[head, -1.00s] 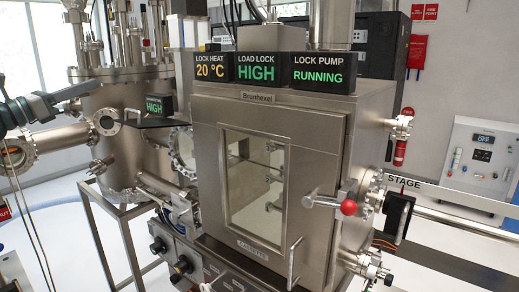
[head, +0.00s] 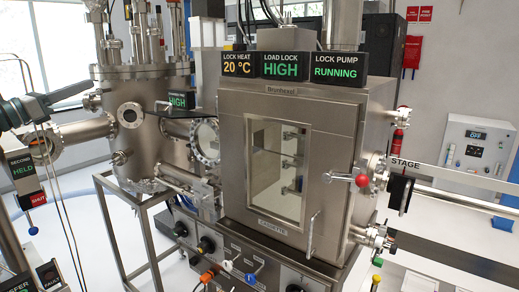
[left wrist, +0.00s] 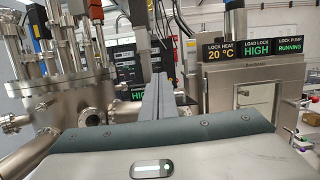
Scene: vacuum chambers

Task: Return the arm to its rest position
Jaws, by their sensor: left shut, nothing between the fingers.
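My left gripper (head: 74,91) reaches in from the left edge of the head view, with its fingers in front of the round steel chamber's left side. In the left wrist view its two grey fingers (left wrist: 156,98) lie together, shut with nothing between them. The load lock (head: 237,170) is a steel box with a closed windowed door, well to the right of the gripper. The gripper appears clear of it. My right gripper is not in view.
The round steel chamber (head: 150,90) with side ports stands behind and left of the load lock. Orange, white and blue handles (head: 228,266) sit on the front panel below. A red-knobbed door lever (head: 360,180) and a stage rod project at the right.

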